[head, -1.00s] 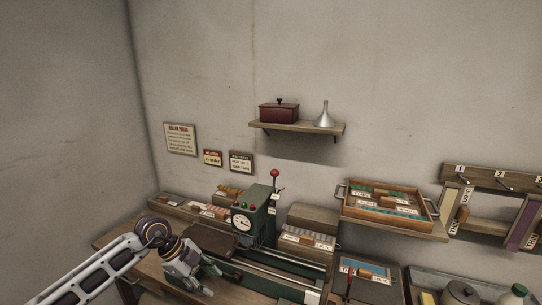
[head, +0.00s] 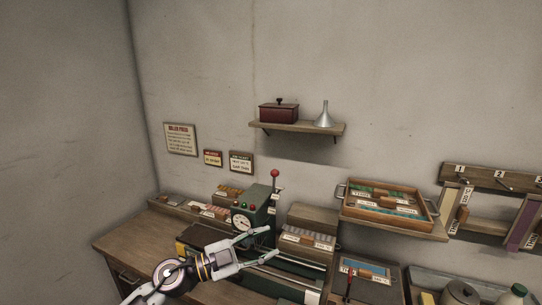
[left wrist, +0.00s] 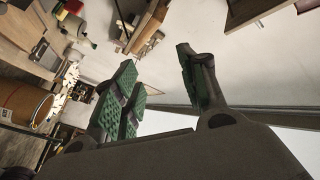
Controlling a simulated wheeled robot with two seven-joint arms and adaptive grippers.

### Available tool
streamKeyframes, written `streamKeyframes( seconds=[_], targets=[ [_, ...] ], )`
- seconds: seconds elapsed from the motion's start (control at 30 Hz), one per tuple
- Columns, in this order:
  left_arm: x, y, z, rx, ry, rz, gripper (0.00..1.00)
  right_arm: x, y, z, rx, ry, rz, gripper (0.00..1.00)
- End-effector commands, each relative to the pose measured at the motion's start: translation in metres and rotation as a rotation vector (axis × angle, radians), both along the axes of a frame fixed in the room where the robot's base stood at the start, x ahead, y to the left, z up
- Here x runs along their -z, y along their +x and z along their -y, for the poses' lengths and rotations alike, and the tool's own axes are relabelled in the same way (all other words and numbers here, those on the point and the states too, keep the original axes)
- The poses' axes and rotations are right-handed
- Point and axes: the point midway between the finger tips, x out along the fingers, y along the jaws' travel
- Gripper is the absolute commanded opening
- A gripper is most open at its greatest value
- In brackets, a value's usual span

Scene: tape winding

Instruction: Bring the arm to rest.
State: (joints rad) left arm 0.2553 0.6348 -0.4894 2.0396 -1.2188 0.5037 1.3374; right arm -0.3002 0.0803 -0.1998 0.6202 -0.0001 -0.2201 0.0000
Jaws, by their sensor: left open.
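My left gripper (head: 262,250) is in front of the green press with the dial (head: 254,215) in the head view. Its fingers point right and are spread apart, with nothing between them. In the left wrist view the left gripper (left wrist: 160,88) shows green ribbed pads set wide apart, with bare wall behind. The gripper covers part of the press bed; I cannot tell whether it touches it. My right gripper is not in view.
The wooden bench (head: 140,245) is bare at the left. A wooden tray (head: 388,218) rests on a ledge to the right. A wall shelf (head: 297,128) holds a dark red box (head: 279,113) and a funnel (head: 324,116).

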Motion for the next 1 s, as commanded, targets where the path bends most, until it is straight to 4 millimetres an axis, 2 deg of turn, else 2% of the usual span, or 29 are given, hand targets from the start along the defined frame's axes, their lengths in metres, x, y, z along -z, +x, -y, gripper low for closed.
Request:
streamKeyframes(
  seconds=[0.27, 0.5, 0.77, 1.0],
  targets=[
    [-0.03, 0.014, -0.021, -0.212, -0.219, 0.009, 0.42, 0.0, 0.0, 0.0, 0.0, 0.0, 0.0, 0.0],
    [-0.035, 0.029, -0.056, -0.429, -0.351, -0.035, 0.42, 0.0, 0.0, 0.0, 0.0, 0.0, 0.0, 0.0],
    [-0.017, 0.04, -0.101, -0.679, -0.427, -0.137, 0.42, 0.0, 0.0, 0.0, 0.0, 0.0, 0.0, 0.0],
    [0.021, 0.04, -0.143, -0.904, -0.432, -0.28, 0.42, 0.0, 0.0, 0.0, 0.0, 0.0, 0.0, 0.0]
  ],
)
